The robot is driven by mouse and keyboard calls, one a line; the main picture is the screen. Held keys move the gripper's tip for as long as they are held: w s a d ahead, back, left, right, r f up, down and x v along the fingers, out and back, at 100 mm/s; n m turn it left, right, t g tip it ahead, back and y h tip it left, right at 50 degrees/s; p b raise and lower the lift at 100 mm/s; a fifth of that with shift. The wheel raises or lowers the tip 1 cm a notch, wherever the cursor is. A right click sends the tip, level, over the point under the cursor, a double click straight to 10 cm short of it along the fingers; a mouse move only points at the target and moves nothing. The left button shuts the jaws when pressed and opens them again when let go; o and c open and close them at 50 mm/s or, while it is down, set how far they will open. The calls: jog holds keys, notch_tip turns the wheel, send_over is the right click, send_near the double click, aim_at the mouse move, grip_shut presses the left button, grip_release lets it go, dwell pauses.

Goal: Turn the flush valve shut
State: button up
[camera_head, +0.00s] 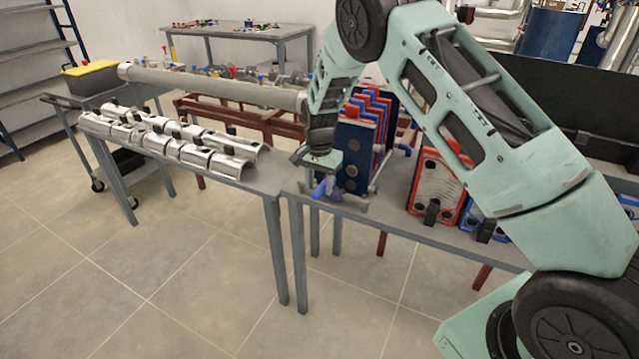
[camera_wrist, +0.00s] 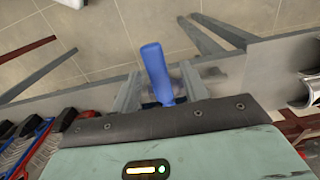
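The flush valve's blue lever handle (camera_wrist: 157,72) shows in the wrist view, pointing up and slightly left in the picture. In the head view the blue handle (camera_head: 321,188) is small and partly covered, at the table's front edge below the blue plates. My gripper (camera_wrist: 161,82) is open, with one grey finger on each side of the handle and gaps visible between. In the head view my gripper (camera_head: 326,178) points down over the handle. The valve's body is mostly hidden behind the gripper.
The plate stack (camera_head: 378,130) of blue and red plates stands right behind the gripper. A red-framed plate (camera_head: 437,186) stands to the right. Metal half-shells (camera_head: 185,145) lie on the left table. The floor in front is clear.

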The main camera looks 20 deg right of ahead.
aim_at(319, 188)
jog(key=shift+r, duration=0.1)
notch_tip(319, 188, up, 17)
jog(key=b, duration=0.3)
dwell(0.5)
jog(key=s+a+r+n+y, duration=0.2)
jog(key=s+a+n, duration=0.7)
jog(key=s+a, duration=0.85)
jog(key=s+f+n, duration=0.1)
jog(key=s+n, duration=0.3)
jog(key=s, duration=0.7)
jog(key=s+f+n+h, duration=0.1)
jog(key=s+n, duration=0.4)
jog(key=s, duration=0.7)
jog(key=shift+d+f, duration=0.3)
jog(key=shift+f, duration=0.45)
